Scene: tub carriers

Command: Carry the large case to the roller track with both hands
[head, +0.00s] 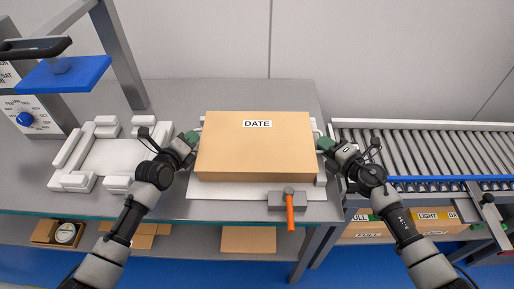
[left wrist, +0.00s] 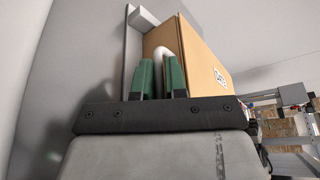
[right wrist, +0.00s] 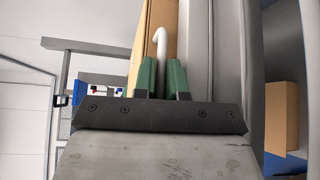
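The large case (head: 252,150) is a brown box with a DATE label on top. It sits on a pale cradle (head: 230,188) on the grey table, with a white handle at each side. My left gripper (head: 193,137) is at its left side; the left wrist view shows the green fingers (left wrist: 160,78) closed around a white handle (left wrist: 161,56). My right gripper (head: 325,144) is at its right side, its fingers (right wrist: 163,80) closed around the other handle (right wrist: 160,42). The roller track (head: 430,152) lies to the right of the table.
An empty cradle with white blocks (head: 105,158) lies left of the case. A grey fixture with an orange lever (head: 290,212) stands at the case's front right. A scale-like device with a blue plate (head: 62,75) is at far left. Labelled boxes (head: 430,217) sit below the track.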

